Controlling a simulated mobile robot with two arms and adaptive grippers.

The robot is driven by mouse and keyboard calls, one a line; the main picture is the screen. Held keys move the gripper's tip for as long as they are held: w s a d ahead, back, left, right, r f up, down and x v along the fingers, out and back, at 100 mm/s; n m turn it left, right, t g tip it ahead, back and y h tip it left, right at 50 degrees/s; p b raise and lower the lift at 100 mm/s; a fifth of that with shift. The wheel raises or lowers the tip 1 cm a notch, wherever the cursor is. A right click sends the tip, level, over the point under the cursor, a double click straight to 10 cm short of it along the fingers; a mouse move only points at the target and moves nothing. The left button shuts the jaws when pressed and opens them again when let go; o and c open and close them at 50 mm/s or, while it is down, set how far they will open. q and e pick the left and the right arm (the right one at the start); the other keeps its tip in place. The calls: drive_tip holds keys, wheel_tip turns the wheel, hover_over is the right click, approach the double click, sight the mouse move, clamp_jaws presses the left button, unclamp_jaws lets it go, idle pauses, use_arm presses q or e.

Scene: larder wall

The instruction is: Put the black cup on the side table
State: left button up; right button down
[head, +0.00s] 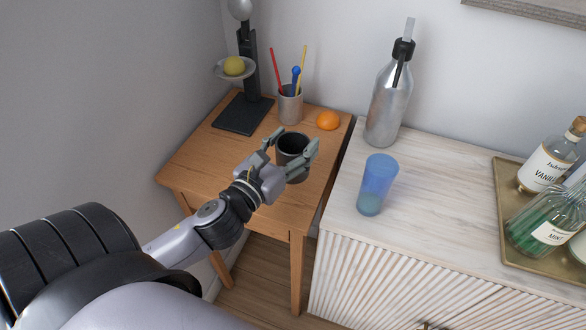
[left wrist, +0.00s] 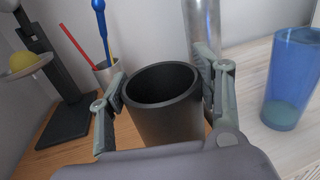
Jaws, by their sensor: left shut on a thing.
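The black cup (head: 292,146) is upright between the fingers of my left gripper (head: 289,150), over the right part of the wooden side table (head: 190,160). In the left wrist view the black cup (left wrist: 165,105) fills the middle, with a finger of the left gripper (left wrist: 160,95) on each side, shut on it. The cup looks empty inside. I cannot tell whether its base touches the table top. My right gripper is not in view.
On the side table stand a lamp-like black stand (head: 244,112) with a yellow ball, a pen cup (head: 290,105) and an orange (head: 327,120). On the white cabinet (head: 420,200) stand a metal bottle (head: 388,105), a blue glass (head: 376,185) and a bottle tray (head: 510,235).

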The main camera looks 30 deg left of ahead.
use_arm(q)
drive_tip(key=shift+f, duration=0.85)
wheel_tip(320, 180, down, 3)
drive_tip(key=shift+f+b, duration=0.2)
drive_tip(key=shift+b, duration=0.45)
drive_tip(key=shift+f, duration=0.2)
drive_tip(key=shift+f, duration=0.15)
drive_tip(key=o, duration=1.5)
